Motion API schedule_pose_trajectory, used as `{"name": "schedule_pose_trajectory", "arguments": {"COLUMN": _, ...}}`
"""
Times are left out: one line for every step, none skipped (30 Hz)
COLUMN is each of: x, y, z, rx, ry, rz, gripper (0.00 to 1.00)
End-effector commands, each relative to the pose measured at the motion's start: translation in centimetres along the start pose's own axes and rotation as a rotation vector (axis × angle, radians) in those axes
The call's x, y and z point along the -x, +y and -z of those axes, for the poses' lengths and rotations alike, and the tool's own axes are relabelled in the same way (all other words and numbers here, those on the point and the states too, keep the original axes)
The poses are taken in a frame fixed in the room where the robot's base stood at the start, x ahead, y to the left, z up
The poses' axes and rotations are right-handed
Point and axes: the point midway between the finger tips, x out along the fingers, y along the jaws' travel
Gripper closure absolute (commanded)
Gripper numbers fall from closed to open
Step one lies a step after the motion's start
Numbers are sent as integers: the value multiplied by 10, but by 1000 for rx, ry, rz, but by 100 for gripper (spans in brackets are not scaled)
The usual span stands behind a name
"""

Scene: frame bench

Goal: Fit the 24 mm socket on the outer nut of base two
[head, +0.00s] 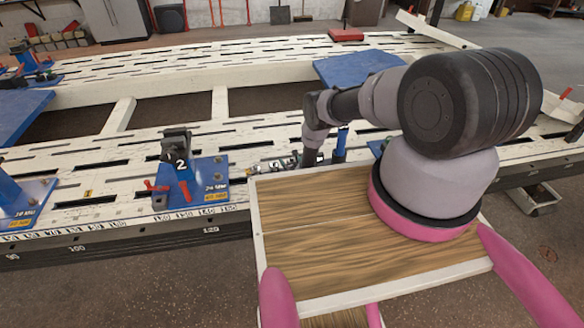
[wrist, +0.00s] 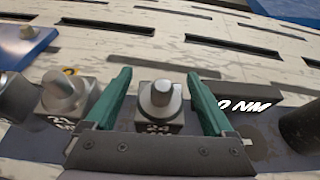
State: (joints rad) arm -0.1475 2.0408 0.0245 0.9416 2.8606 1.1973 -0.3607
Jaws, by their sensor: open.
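In the wrist view, the 24 mm socket (wrist: 160,122) is a grey block with a round stub on top, marked with what looks like 24. It stands in a dark rack. My gripper (wrist: 158,80) is open, one teal finger on each side of the socket; I cannot tell whether they touch it. In the head view my gripper (head: 280,163) is small and partly hidden over the bench edge. Base two (head: 208,180) is a blue plate left of it, with a black clamp numbered 2 and red handles. Its outer nut cannot be made out.
Another socket (wrist: 65,92), marked 21, stands left of the 24. A dark cylinder (wrist: 302,128) stands at the right. The slotted white bench (head: 110,155) carries other blue plates, one (head: 22,203) at the left. My wooden deck (head: 320,240) lies before the bench.

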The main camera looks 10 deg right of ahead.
Motion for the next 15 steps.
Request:
{"name": "schedule_pose_trajectory", "arguments": {"x": 0, "y": 0, "z": 0, "rx": 0, "ry": 0, "rz": 0, "gripper": 12}}
{"name": "schedule_pose_trajectory", "arguments": {"x": 0, "y": 0, "z": 0, "rx": 0, "ry": 0, "rz": 0, "gripper": 20}}
{"name": "schedule_pose_trajectory", "arguments": {"x": 0, "y": 0, "z": 0, "rx": 0, "ry": 0, "rz": 0, "gripper": 35}}
{"name": "schedule_pose_trajectory", "arguments": {"x": 0, "y": 0, "z": 0, "rx": 0, "ry": 0, "rz": 0, "gripper": 47}}
{"name": "schedule_pose_trajectory", "arguments": {"x": 0, "y": 0, "z": 0, "rx": 0, "ry": 0, "rz": 0, "gripper": 58}}
{"name": "schedule_pose_trajectory", "arguments": {"x": 0, "y": 0, "z": 0, "rx": 0, "ry": 0, "rz": 0, "gripper": 74}}
{"name": "schedule_pose_trajectory", "arguments": {"x": 0, "y": 0, "z": 0, "rx": 0, "ry": 0, "rz": 0, "gripper": 85}}
{"name": "schedule_pose_trajectory", "arguments": {"x": 0, "y": 0, "z": 0, "rx": 0, "ry": 0, "rz": 0, "gripper": 97}}
{"name": "schedule_pose_trajectory", "arguments": {"x": 0, "y": 0, "z": 0, "rx": 0, "ry": -1, "rz": 0, "gripper": 100}}
{"name": "schedule_pose_trajectory", "arguments": {"x": 0, "y": 0, "z": -1, "rx": 0, "ry": -1, "rz": 0, "gripper": 100}}
{"name": "schedule_pose_trajectory", "arguments": {"x": 0, "y": 0, "z": -1, "rx": 0, "ry": -2, "rz": 0, "gripper": 100}}
{"name": "schedule_pose_trajectory", "arguments": {"x": 0, "y": 0, "z": -1, "rx": 0, "ry": -2, "rz": 0, "gripper": 100}}
{"name": "schedule_pose_trajectory", "arguments": {"x": 0, "y": 0, "z": -1, "rx": 0, "ry": -2, "rz": 0, "gripper": 100}}
{"name": "schedule_pose_trajectory", "arguments": {"x": 0, "y": 0, "z": -1, "rx": 0, "ry": -1, "rz": 0, "gripper": 100}}
{"name": "schedule_pose_trajectory", "arguments": {"x": 0, "y": 0, "z": -1, "rx": 0, "ry": -2, "rz": 0, "gripper": 100}}
